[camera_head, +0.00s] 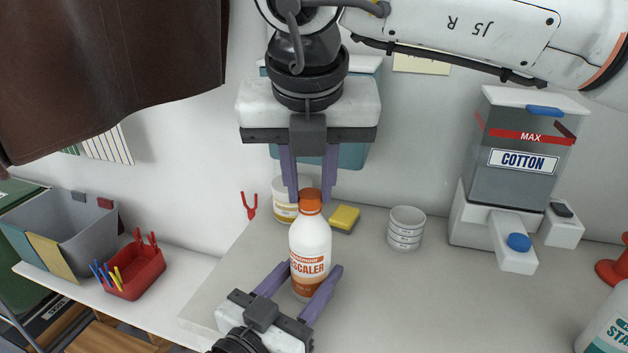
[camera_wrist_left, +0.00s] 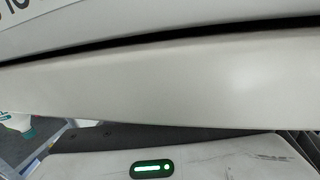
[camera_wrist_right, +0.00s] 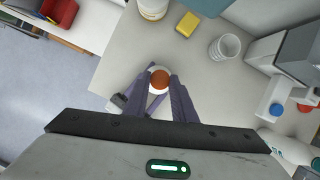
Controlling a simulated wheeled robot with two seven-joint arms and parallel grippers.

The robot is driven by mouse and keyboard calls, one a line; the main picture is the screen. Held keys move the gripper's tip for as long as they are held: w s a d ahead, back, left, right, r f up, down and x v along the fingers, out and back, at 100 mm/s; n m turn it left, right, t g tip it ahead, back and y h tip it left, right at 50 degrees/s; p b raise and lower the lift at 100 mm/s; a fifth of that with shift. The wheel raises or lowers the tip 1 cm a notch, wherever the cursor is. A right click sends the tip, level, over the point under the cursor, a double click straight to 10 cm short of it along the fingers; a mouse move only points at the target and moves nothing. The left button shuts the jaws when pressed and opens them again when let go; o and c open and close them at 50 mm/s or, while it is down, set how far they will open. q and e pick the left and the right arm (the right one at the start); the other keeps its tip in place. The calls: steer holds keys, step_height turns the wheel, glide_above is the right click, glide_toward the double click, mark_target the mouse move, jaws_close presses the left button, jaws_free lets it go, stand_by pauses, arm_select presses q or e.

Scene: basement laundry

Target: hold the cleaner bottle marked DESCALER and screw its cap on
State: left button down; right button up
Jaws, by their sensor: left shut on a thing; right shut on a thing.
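The white DESCALER bottle (camera_head: 311,243) stands upright on the grey worktop, with an orange label band low on its side. Its orange cap (camera_head: 311,199) sits on top of the neck; how far it is threaded I cannot tell. My left gripper (camera_head: 311,272) reaches in from the lower left and is shut on the bottle's lower body. My right gripper (camera_head: 309,200) points down from above, its purple fingers shut on the cap's sides. The right wrist view shows the cap (camera_wrist_right: 160,78) between those fingertips. The left wrist view shows neither bottle nor fingers.
Behind the bottle are a white tub (camera_head: 284,212) and a yellow sponge (camera_head: 345,218). A red basket of pegs (camera_head: 135,273) is at left.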

steer(key=m, duration=0.1)
steer(key=m+h, duration=0.1)
steer(key=m, duration=0.1)
steer(key=m+h, duration=0.1)
steer(key=m, duration=0.1)
steer(key=shift+a+g, duration=0.3)
steer(key=shift+a, duration=0.05)
steer(key=m+h, duration=0.1)
steer(key=m, duration=0.2)
steer(key=shift+w+a+g, duration=0.1)
steer(key=shift+g, duration=0.2)
steer(key=m, duration=0.2)
steer(key=m+g+h, duration=0.1)
steer(key=m, duration=0.2)
steer(key=shift+w+g, duration=0.2)
steer(key=shift+g, duration=0.1)
steer(key=o, duration=1)
